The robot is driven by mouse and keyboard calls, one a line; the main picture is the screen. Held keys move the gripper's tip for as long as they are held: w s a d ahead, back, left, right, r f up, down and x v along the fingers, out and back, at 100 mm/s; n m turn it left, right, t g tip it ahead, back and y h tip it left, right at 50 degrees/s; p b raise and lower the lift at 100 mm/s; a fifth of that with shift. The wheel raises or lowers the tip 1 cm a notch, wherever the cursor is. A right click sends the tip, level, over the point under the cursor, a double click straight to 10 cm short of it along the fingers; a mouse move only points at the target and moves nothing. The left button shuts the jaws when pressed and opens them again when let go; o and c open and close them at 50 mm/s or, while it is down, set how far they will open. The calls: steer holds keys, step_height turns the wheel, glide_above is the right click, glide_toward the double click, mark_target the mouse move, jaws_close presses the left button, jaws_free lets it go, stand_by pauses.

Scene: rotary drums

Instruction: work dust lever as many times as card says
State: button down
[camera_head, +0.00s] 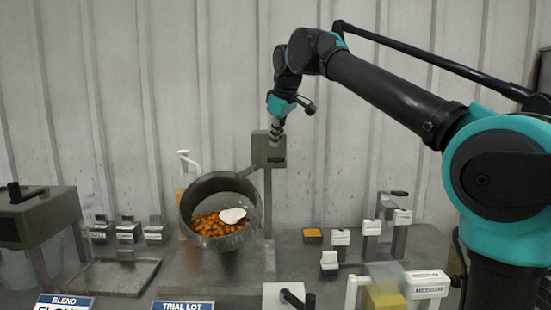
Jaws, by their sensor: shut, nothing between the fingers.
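My gripper (277,138) points down, shut and empty, at or just above the top of a grey box on a post (268,150). I cannot tell whether it touches the box. A tilted steel drum (190,205) left of the post holds orange pieces with a white patch of powder or cream on them. Two cards, one headed BLEND (65,301) and one headed TRIAL LOT (188,305), are cut off by the bottom edge, so no count shows. Several small labels are too small to read. I cannot tell which part is the dust lever.
A black-handled part on a white block (275,296) stands at the front. Labelled stands (372,228) and a white frame with a yellow block (384,299) are at the right. A shallow tray (122,291) and a hooded machine (45,217) are at the left.

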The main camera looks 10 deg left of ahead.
mark_target(276, 159)
steer(key=shift+s+f, duration=0.2)
steer(key=shift+f, duration=0.6)
steer(key=shift+f, duration=0.1)
stand_by(0.8)
steer(key=shift+s+f, duration=0.1)
steer(key=shift+f, duration=0.2)
steer(key=shift+s+d+f, duration=0.1)
steer(key=shift+s+f, duration=0.15)
steer(key=shift+f, duration=0.75)
steer(key=shift+s+d+f, duration=0.1)
steer(key=shift+s+f, duration=0.15)
steer(key=shift+f, duration=0.7)
stand_by(2.0)
steer(key=shift+r, duration=0.1)
steer(key=shift+w+a+r, duration=0.1)
steer(key=shift+w+r, duration=0.1)
steer(key=shift+r, duration=0.55)
steer(key=shift+w+r, duration=0.2)
steer(key=shift+r, duration=0.6)
steer(key=shift+w+a+r, duration=0.1)
steer(key=shift+w+r, duration=0.1)
steer(key=shift+r, duration=0.55)
steer(key=shift+r, duration=0.1)
